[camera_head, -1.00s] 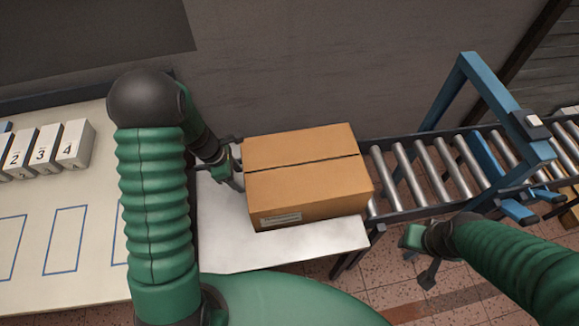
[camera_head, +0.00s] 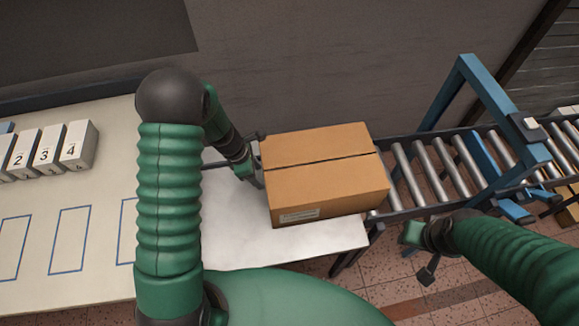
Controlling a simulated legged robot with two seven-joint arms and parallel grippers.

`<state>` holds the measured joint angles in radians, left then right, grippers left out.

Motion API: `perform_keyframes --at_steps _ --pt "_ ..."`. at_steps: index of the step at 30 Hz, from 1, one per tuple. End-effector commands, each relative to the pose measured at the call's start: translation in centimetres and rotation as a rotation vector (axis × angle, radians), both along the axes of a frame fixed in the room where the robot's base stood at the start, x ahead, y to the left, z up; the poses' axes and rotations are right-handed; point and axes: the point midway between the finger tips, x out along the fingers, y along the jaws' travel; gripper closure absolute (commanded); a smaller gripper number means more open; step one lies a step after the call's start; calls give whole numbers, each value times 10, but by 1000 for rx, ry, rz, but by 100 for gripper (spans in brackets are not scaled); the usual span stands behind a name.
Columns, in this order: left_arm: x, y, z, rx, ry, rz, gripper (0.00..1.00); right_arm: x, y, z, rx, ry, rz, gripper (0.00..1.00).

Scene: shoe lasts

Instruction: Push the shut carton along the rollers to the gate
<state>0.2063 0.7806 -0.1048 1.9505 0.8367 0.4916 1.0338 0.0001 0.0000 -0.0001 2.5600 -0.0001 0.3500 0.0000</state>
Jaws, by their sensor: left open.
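The shut brown carton (camera_head: 325,185) sits on the pale metal plate (camera_head: 235,240), with its right end at the start of the rollers (camera_head: 430,172). A dark seam runs across its top and a white label shows on its front. My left gripper (camera_head: 258,172) is open at the carton's left side, touching or very close to it; its fingertips are partly hidden. The blue gate (camera_head: 490,95) stands over the rollers to the right. My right gripper (camera_head: 418,255) hangs in front of the rollers, away from the carton; its fingers are too unclear to judge.
A cream table (camera_head: 100,215) with blue outlined rectangles lies at the left. Several numbered white boxes (camera_head: 45,150) stand on it. A wall rises behind the rollers. The rollers between carton and gate are clear. Another carton (camera_head: 566,205) shows partly at the far right.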

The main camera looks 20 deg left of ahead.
Motion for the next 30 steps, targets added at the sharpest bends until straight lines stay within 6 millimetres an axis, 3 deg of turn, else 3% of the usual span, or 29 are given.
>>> perform_keyframes --at_steps 30 --pt "30 -55 1 -1 0 -2 45 0 0 24 0 0 0 64"
